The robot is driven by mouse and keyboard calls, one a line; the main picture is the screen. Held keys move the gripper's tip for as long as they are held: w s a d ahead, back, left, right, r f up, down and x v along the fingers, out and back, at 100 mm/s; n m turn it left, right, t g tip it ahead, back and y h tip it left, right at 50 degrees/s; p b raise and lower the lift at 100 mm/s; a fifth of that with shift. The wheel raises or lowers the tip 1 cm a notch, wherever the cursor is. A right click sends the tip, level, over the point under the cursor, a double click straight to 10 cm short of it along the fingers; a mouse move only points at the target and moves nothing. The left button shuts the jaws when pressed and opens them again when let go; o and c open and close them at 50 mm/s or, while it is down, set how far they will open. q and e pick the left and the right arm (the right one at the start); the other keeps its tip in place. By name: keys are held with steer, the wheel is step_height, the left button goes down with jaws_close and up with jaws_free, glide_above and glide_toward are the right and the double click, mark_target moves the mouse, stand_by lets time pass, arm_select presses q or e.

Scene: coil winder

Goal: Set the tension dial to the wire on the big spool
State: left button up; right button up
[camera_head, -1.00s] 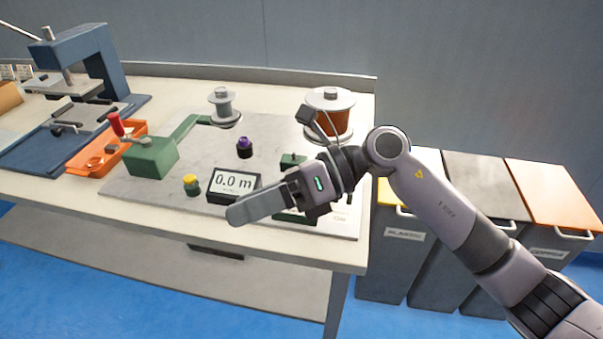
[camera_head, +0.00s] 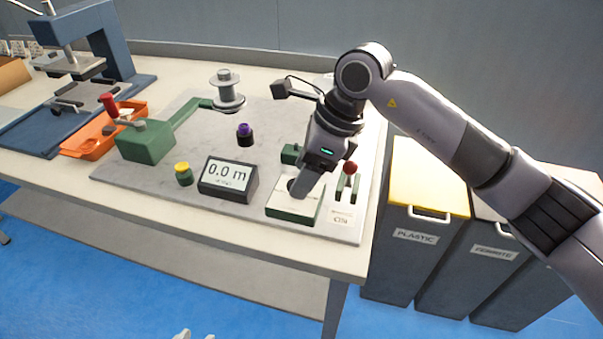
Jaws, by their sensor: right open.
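The tension unit, a green box with a pale top (camera_head: 283,206), sits at the front right of the grey base plate. My right gripper (camera_head: 304,190) points down at it, fingers just over or at its top. A dark rounded part (camera_head: 291,184), perhaps the dial, shows beside the fingers; its setting is hidden. I cannot tell whether the fingers touch it. The right gripper is open, with nothing seen between its fingers. The big spool is hidden behind my right arm.
A meter reading 0.0 m (camera_head: 229,179) stands left of the tension unit. A red-knobbed lever (camera_head: 350,168) stands close on its right. A green crank winder (camera_head: 146,141), purple knob (camera_head: 244,133) and yellow button (camera_head: 183,172) are farther left. Bins (camera_head: 425,190) stand right.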

steer(key=shift+a+f, duration=0.3)
steer(key=shift+f, duration=0.35)
steer(key=c, duration=1)
steer(key=shift+w+f+n+g+b, duration=0.15)
steer(key=shift+n+g+b, duration=0.25)
steer(key=shift+n+b, duration=0.6)
steer(key=shift+c, duration=0.2)
steer(key=shift+n+g, duration=0.3)
steer(key=shift+n, duration=0.6)
steer(key=shift+w+n+g+b, duration=0.1)
steer(key=shift+n+g+b, duration=0.3)
steer(key=shift+n, duration=0.5)
